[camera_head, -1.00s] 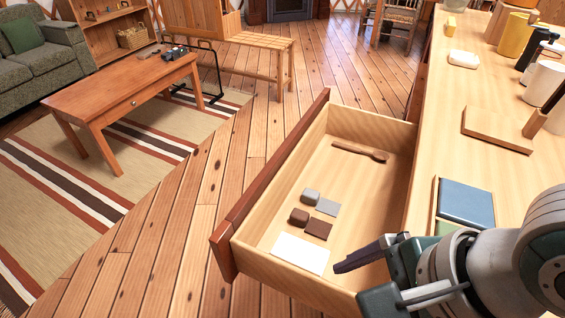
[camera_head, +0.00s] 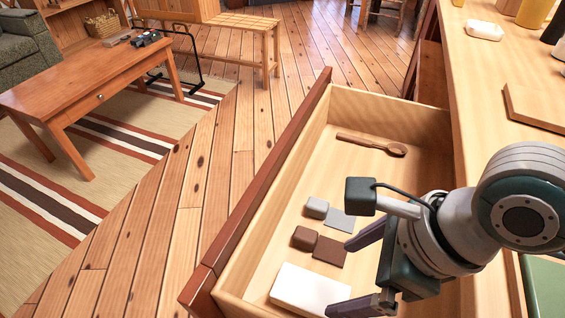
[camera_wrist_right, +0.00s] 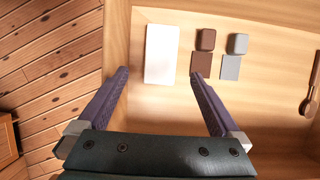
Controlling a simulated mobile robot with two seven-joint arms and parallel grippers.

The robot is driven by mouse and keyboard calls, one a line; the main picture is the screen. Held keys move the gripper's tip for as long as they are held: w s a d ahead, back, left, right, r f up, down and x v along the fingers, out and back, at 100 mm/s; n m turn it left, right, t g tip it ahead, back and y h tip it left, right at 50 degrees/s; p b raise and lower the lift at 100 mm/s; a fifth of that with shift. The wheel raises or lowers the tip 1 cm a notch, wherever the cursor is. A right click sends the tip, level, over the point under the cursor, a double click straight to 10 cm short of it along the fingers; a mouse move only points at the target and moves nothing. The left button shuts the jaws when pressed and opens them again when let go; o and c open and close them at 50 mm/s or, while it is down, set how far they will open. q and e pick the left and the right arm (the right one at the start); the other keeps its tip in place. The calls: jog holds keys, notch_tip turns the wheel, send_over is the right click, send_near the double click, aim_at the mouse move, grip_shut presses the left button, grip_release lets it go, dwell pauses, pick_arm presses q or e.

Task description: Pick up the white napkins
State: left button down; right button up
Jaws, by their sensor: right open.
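The white napkins (camera_head: 306,290) lie as a flat white stack on the floor of the open drawer (camera_head: 228,297), at its near end. They also show in the right wrist view (camera_wrist_right: 161,54), ahead of the fingertips and between their lines. My right gripper (camera_head: 345,272) is open and empty over the drawer, just right of the napkins in the head view. In the right wrist view its two fingers (camera_wrist_right: 159,73) are spread wide, apart from the napkins. My left gripper is not in view.
Beside the napkins lie a brown block (camera_head: 305,238) with a brown flat piece (camera_head: 329,251), and a grey block (camera_head: 317,207) with a grey flat piece (camera_head: 341,219). A wooden spoon (camera_head: 370,144) lies at the far end. The counter (camera_head: 480,90) borders the drawer on the right.

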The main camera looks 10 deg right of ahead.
aim_at(313, 290)
notch_tip(313, 290, down, 4)
jog(key=b, duration=0.2)
jog(key=shift+r+b, duration=0.1)
jog(key=shift+b, duration=0.2)
jog(key=b+x, duration=0.2)
jog(key=x, duration=0.2)
jog(key=shift+a, duration=0.1)
jog(key=b+x, duration=0.1)
jog(key=x, duration=0.1)
jog(key=b+x, duration=0.2)
jog(key=x, duration=0.1)
jog(key=shift+w+a, duration=0.15)
jog(key=shift+w, duration=0.3)
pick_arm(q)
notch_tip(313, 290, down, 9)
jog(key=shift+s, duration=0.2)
pick_arm(e)
jog(key=c, duration=1.2)
